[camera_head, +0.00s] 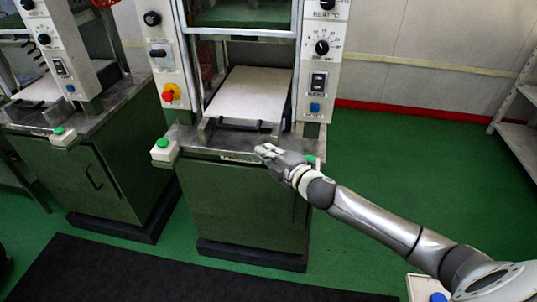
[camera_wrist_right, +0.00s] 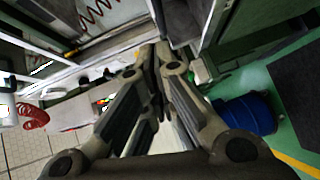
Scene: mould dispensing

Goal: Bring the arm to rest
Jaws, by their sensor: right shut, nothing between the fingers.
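My right gripper (camera_head: 266,152) reaches in from the lower right in the head view. Its tip is in front of the near edge of the middle press (camera_head: 240,200), by the press's metal front ledge. In the right wrist view the fingers of the gripper (camera_wrist_right: 158,62) come together at the tips, and nothing shows between them. My right arm stretches across the floor area from the lower right corner. My left gripper is not in the head view.
The middle press holds a pale plate (camera_head: 250,95) and has green buttons (camera_head: 162,143) at its front corners. A second press (camera_head: 80,170) stands to the left. A shelf (camera_head: 517,145) stands at the right edge. Green floor (camera_head: 400,160) is open right of the press. A blue drum (camera_wrist_right: 248,113) shows in the wrist view.

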